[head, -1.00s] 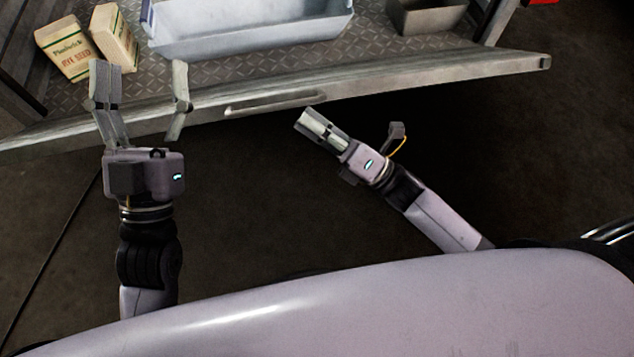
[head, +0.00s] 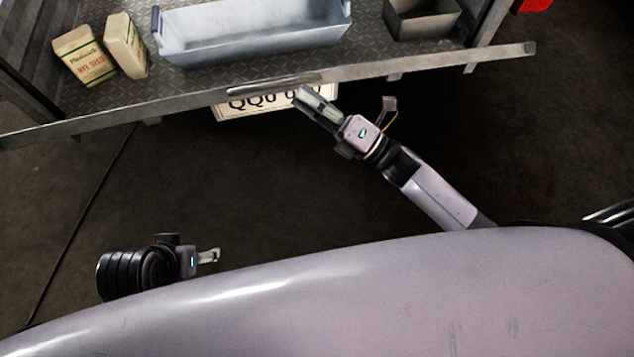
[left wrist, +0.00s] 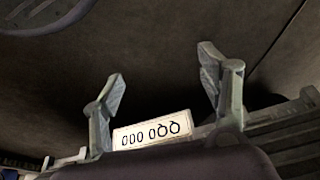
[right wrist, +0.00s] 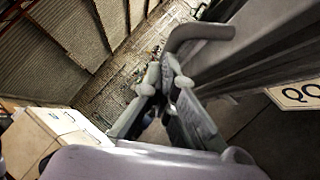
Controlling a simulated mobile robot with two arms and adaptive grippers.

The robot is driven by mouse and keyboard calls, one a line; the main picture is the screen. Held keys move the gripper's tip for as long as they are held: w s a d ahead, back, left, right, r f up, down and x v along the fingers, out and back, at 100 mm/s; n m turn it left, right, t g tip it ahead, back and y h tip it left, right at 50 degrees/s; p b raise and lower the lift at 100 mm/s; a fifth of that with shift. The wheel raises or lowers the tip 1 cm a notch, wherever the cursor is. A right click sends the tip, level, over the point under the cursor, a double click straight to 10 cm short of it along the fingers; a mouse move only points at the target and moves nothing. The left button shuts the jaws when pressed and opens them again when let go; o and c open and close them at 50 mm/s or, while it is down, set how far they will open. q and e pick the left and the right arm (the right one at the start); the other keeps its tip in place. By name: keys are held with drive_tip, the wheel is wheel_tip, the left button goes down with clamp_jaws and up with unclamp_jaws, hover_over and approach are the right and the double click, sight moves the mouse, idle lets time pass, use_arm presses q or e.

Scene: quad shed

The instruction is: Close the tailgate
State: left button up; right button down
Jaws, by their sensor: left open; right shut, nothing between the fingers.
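The tailgate (head: 430,67) is a long grey metal panel across the rear of the cargo bed in the head view. I see mostly its narrow edge, so I cannot tell its exact angle. A slim bar handle (head: 270,91) sits along its middle; in the right wrist view a curved grey bar (right wrist: 200,32) shows beyond the fingers. My right gripper (head: 300,94) is shut and empty, its tips close to the handle's right end; contact is unclear. My left gripper (head: 215,256) is open and empty, low beside my body, well away from the tailgate; its spread fingers show in the left wrist view (left wrist: 165,85).
A white number plate (head: 250,104) shows just below the tailgate edge. On the bed are a grey metal trough (head: 250,40), two seed packs (head: 85,58) and an open box (head: 422,20). Bare dark floor (head: 180,190) lies between my body and the tailgate.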

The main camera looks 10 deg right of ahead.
sight(305, 78)
drive_tip(key=shift+m+h, duration=0.7)
drive_tip(key=shift+m, duration=0.2)
drive_tip(key=w+r+p, duration=0.1)
drive_tip(key=r+p, duration=0.1)
drive_tip(key=w+r+p, duration=0.2)
drive_tip(key=shift+w+r, duration=0.1)
drive_tip(key=shift+w, duration=0.2)
drive_tip(key=shift+m+h, duration=0.3)
drive_tip(key=shift+h, duration=0.1)
drive_tip(key=w+r+p, duration=0.2)
drive_tip(key=w, duration=0.1)
drive_tip(key=shift+w+r+p, duration=0.2)
drive_tip(key=shift+p, duration=0.1)
use_arm(q)
drive_tip(key=s+f+p, duration=0.1)
drive_tip(key=s+f, duration=0.1)
drive_tip(key=f, duration=0.9)
drive_tip(key=s+f+g+p, duration=0.1)
drive_tip(key=s+f, duration=0.2)
drive_tip(key=f, duration=0.9)
drive_tip(key=shift+s+a+g+p, duration=0.25)
drive_tip(key=shift+g+p, duration=0.05)
use_arm(e)
drive_tip(key=w+r, duration=0.2)
drive_tip(key=w, duration=0.5)
drive_tip(key=w+r+m, duration=0.1)
drive_tip(key=w+r, duration=0.2)
drive_tip(key=w, duration=0.4)
drive_tip(key=shift+g+h, duration=0.4)
drive_tip(key=shift+f, duration=0.1)
